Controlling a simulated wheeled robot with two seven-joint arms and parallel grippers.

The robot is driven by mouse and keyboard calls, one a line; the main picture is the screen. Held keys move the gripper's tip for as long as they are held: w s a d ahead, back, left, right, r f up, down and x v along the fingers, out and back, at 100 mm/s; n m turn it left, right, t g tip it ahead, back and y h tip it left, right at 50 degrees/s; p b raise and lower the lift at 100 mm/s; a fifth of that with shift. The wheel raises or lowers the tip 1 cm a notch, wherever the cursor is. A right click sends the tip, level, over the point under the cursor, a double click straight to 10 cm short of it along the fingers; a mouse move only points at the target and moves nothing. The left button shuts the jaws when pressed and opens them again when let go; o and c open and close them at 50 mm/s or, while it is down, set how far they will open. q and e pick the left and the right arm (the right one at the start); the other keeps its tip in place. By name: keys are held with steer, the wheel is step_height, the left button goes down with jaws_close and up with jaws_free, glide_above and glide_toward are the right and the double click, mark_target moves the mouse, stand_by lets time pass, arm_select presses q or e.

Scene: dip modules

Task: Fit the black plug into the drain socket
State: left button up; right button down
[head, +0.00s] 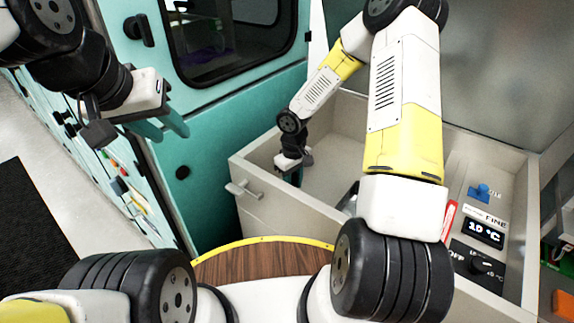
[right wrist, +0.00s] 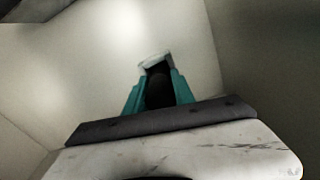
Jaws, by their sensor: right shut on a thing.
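My right gripper (head: 290,176) reaches down inside the pale open-topped basin (head: 338,172), near its left wall. In the right wrist view its teal fingers (right wrist: 158,92) are shut on the dark black plug (right wrist: 158,88). A pale, square-edged rim with a dark inside, perhaps the drain socket (right wrist: 155,60), shows just beyond the fingertips. The plug overlaps it in the picture; I cannot tell whether they touch. In the head view the plug and socket are not clear. My left gripper (head: 172,133) is open and empty, in front of the teal cabinet.
A handle (head: 243,188) sticks out from the basin's front. A round wooden top with a yellow rim (head: 262,240) is near me. The basin walls surround my right gripper.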

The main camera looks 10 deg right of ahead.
steer(key=shift+f, duration=0.15)
steer(key=c, duration=1.1)
jaws_free()
steer(key=shift+o, duration=0.2)
step_height(320, 180, up, 12)
steer(key=shift+r, duration=0.2)
steer(key=s+d+r+m+t+y, duration=0.2)
steer(key=s+r+m+t, duration=0.4)
steer(key=s+r, duration=1.4)
step_height(320, 180, up, 4)
steer(key=shift+d+f, duration=0.1)
steer(key=shift+d, duration=0.6)
